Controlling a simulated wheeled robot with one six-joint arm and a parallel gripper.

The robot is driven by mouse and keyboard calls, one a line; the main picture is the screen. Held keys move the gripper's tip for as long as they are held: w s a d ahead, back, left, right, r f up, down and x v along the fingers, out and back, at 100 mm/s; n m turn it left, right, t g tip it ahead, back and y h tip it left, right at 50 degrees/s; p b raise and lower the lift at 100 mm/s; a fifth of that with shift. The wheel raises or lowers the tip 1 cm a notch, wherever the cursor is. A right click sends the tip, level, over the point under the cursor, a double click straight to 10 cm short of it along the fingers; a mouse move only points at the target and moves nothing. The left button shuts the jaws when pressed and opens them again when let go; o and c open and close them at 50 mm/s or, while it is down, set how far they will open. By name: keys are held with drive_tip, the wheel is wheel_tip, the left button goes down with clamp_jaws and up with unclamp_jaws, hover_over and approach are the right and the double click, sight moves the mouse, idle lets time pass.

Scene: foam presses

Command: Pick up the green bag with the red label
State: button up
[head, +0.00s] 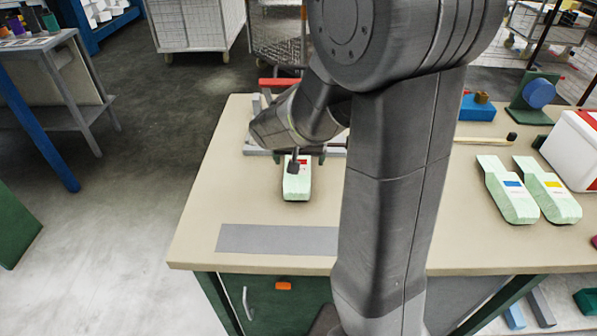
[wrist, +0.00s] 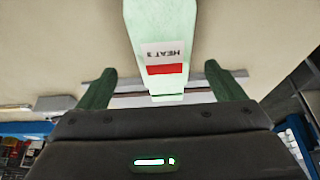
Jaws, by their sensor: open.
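The pale green bag with the red label (head: 297,188) lies on the tan bench, left of my arm. In the wrist view the bag (wrist: 160,22) runs down the middle, its white label reading "HEAT 3" above a red band. My gripper (head: 301,160) is over the far end of this bag. In the wrist view my gripper (wrist: 160,72) has its green fingers apart, one on each side of the bag, with gaps between. I cannot tell how far the fingertips are above the bench. Part of the bag's far end is hidden by the gripper.
Two similar bags, one with a blue label (head: 513,184) and one with a yellow label (head: 554,184), lie at the right. A white and red box (head: 572,150) stands beyond them. A flat grey strip (head: 275,239) lies near the bench's front edge.

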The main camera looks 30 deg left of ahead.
drive_tip(key=shift+a+x, duration=0.15)
drive_tip(key=shift+x, duration=1.45)
drive_tip(key=shift+a+x, duration=0.15)
drive_tip(key=shift+x, duration=1.5)
drive_tip(key=shift+f, duration=0.2)
drive_tip(key=c, duration=1.1)
drive_tip(key=shift+r, duration=0.1)
drive_tip(key=shift+c, duration=0.2)
